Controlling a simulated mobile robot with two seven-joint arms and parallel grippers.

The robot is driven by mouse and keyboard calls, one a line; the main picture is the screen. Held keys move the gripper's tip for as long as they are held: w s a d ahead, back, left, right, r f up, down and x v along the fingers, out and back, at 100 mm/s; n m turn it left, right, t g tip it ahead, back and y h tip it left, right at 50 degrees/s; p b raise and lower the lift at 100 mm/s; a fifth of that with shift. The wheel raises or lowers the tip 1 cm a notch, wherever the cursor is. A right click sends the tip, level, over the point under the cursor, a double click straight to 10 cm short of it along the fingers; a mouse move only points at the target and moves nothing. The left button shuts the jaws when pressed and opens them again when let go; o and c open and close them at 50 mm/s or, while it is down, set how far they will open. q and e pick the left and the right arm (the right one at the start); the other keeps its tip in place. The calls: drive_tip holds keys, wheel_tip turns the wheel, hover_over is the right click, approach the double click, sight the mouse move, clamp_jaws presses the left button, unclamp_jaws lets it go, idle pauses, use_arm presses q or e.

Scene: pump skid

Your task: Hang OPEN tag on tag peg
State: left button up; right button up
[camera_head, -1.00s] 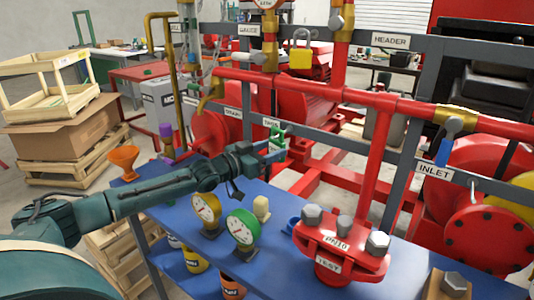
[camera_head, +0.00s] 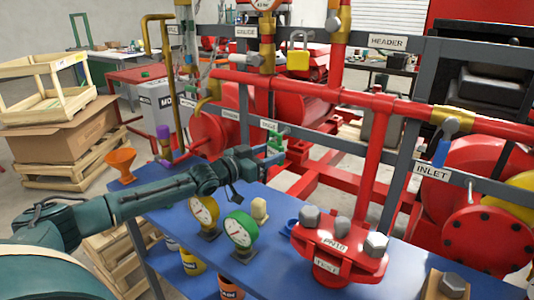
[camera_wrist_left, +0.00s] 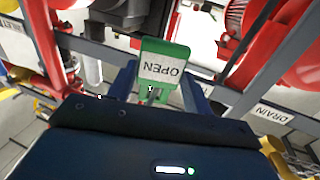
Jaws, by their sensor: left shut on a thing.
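The green OPEN tag (camera_wrist_left: 165,60) has a white label, which reads upside down in the left wrist view. My left gripper (camera_wrist_left: 160,92) is shut on the lower part of the tag, with a blue finger on each side. In the head view my left gripper (camera_head: 273,151) holds the tag (camera_head: 279,136) up at the grey rail, just by the white TAGS label (camera_head: 269,125). The tag peg cannot be made out. I cannot tell whether the tag touches it. My right gripper is not in view.
The blue bench (camera_head: 278,207) below my left arm carries an orange funnel (camera_head: 121,162), a yellow gauge, a green gauge (camera_head: 241,229) and a red bolted flange (camera_head: 340,250). Red pipes and the grey frame (camera_head: 345,147) stand close behind the gripper. A yellow padlock (camera_head: 298,60) hangs above.

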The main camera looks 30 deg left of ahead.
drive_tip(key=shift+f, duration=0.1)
use_arm(q)
drive_tip(key=o, duration=1)
drive_tip(key=shift+r, duration=0.35)
wheel_tip(320, 180, up, 9)
drive_tip(key=shift+r+p, duration=0.2)
drive_tip(key=shift+p, duration=0.2)
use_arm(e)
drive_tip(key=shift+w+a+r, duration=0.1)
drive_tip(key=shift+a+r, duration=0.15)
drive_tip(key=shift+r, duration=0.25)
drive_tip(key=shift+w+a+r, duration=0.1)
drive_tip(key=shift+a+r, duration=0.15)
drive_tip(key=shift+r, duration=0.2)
